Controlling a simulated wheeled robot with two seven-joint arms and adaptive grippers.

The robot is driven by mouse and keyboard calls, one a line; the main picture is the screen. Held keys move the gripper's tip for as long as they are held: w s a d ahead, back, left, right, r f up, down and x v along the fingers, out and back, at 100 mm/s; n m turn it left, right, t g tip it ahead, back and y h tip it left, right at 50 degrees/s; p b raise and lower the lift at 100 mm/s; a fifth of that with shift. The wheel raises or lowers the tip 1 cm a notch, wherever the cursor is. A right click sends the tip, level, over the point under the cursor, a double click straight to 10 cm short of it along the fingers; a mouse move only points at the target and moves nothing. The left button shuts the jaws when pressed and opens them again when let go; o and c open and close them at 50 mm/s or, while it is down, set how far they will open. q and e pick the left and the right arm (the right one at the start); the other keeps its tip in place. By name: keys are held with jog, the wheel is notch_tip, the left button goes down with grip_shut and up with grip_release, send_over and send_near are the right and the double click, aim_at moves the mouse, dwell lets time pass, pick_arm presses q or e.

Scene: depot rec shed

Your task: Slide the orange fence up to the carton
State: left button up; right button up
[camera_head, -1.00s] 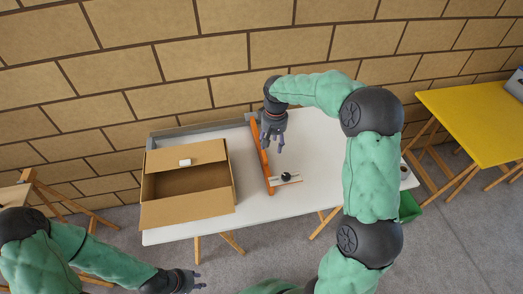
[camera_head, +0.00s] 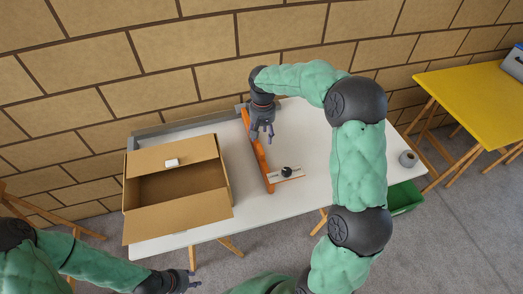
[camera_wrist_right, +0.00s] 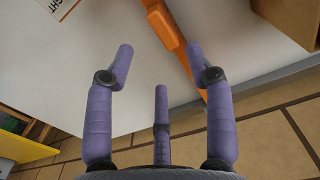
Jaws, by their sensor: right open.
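The orange fence (camera_head: 259,155) lies on the white table to the right of the open carton (camera_head: 218,211), with a strip of bare tabletop between them. A small plate with a black knob (camera_head: 287,171) is at its near end. My right gripper (camera_head: 262,138) is open, fingers pointing down, at the fence's far part and partly hiding it. In the right wrist view the fence (camera_wrist_right: 164,26) passes behind one finger of the gripper (camera_wrist_right: 160,55); I cannot tell whether they touch. My left gripper (camera_head: 194,279) is open and empty, below the table's front edge.
A grey rail (camera_head: 187,127) runs along the table's back edge behind the carton. A grey tape roll (camera_head: 408,158) sits at the right end of the white table (camera_head: 307,195). A green bin (camera_head: 405,198) and a yellow table (camera_head: 460,95) are further right. The brick wall is close behind.

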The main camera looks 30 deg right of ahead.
aim_at(262, 149)
notch_tip(262, 149, down, 9)
jog(key=b, duration=0.2)
jog(key=shift+b, duration=0.3)
